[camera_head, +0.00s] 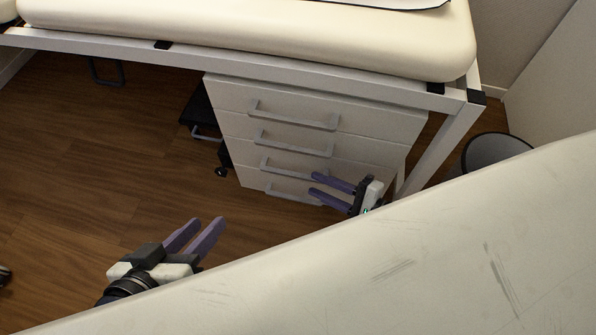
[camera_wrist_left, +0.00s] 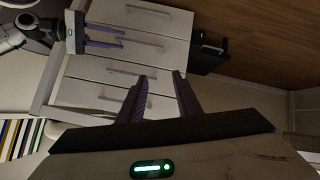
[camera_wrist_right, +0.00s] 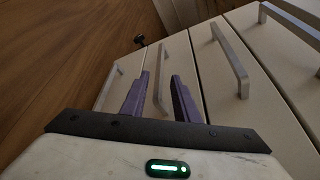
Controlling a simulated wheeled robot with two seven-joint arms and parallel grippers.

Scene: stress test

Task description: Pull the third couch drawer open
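A white drawer cabinet (camera_head: 225,95) stands under the couch, with several drawers stacked and grey bar handles. All drawers look shut. The third handle from the top (camera_head: 282,168) is beside the tips of my right gripper (camera_head: 315,185). In the right wrist view this third handle (camera_wrist_right: 158,72) shows between the two purple fingers, which are apart. I cannot tell whether they touch it. My right gripper also shows near that handle in the left wrist view (camera_wrist_left: 123,38). My left gripper (camera_head: 207,222) is open and empty over the floor, left of the cabinet and apart from it.
The cream couch (camera_head: 300,35) on its white frame overhangs the cabinet, with a frame leg (camera_head: 440,150) at its right. A dark round bin (camera_head: 495,150) stands further right. A large pale surface fills the lower right foreground.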

